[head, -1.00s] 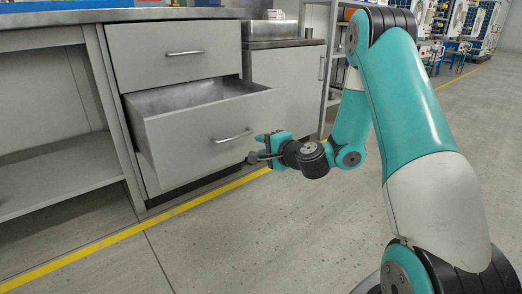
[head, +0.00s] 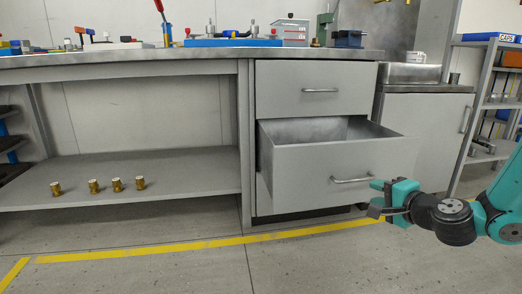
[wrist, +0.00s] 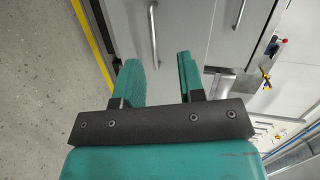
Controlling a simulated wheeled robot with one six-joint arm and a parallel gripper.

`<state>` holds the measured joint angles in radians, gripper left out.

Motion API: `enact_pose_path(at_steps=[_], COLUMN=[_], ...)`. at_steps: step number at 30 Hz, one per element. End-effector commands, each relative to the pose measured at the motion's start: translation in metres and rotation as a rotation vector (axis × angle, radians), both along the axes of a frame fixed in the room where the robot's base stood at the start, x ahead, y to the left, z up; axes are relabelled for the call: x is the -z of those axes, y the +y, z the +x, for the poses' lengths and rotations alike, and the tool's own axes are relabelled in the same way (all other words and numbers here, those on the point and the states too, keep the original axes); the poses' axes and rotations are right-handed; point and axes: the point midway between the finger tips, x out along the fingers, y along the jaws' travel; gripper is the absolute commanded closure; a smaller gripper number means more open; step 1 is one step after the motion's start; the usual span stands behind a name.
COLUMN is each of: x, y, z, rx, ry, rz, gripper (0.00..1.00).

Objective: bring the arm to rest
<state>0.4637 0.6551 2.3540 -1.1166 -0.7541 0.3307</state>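My gripper (head: 378,198) is at the right of the head view, in front of the open lower drawer (head: 290,172) and just right of its handle (head: 352,180). In the wrist view my gripper (wrist: 160,75) has its two teal fingers apart with nothing between them. The drawer handle (wrist: 153,35) shows beyond the fingertips there. The lower drawer is pulled out and the part of its inside that shows is empty. The upper drawer (head: 290,90) is shut.
Several brass fittings (head: 94,186) stand on the lower shelf (head: 200,178) at the left. The workbench top (head: 150,58) carries tools and blue fixtures. A shelf rack (head: 487,95) stands at the right. The floor (head: 200,270) in front is clear, with a yellow line.

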Motion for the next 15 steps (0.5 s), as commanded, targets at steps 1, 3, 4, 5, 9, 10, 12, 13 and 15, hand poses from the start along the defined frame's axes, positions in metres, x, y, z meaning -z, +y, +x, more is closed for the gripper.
enact_pose_path(at_steps=[1,3,4,5,9,10,12,13,15], x=[-0.030,-0.059,-0.071,-0.083,-0.132,-0.140,-0.155,-0.161,-0.173], y=[0.028,0.072,0.091,0.109,0.177,0.185,0.196,0.199,0.200], z=[-0.005,-0.022,-0.032,-0.044,-0.118,-0.135,-0.172,-0.186,-0.217], rx=[-0.103,-0.281,-0.365,-0.451,-0.845,-0.919,-1.066,-1.120,-1.231], ry=[-0.002,0.012,0.019,0.026,0.074,0.087,0.116,0.127,0.155], rz=[-0.053,-0.157,-0.208,-0.262,-0.535,-0.592,-0.711,-0.756,-0.851], gripper=[0.64,0.64,0.64,0.64,0.64,0.64,0.64,0.64,0.64])
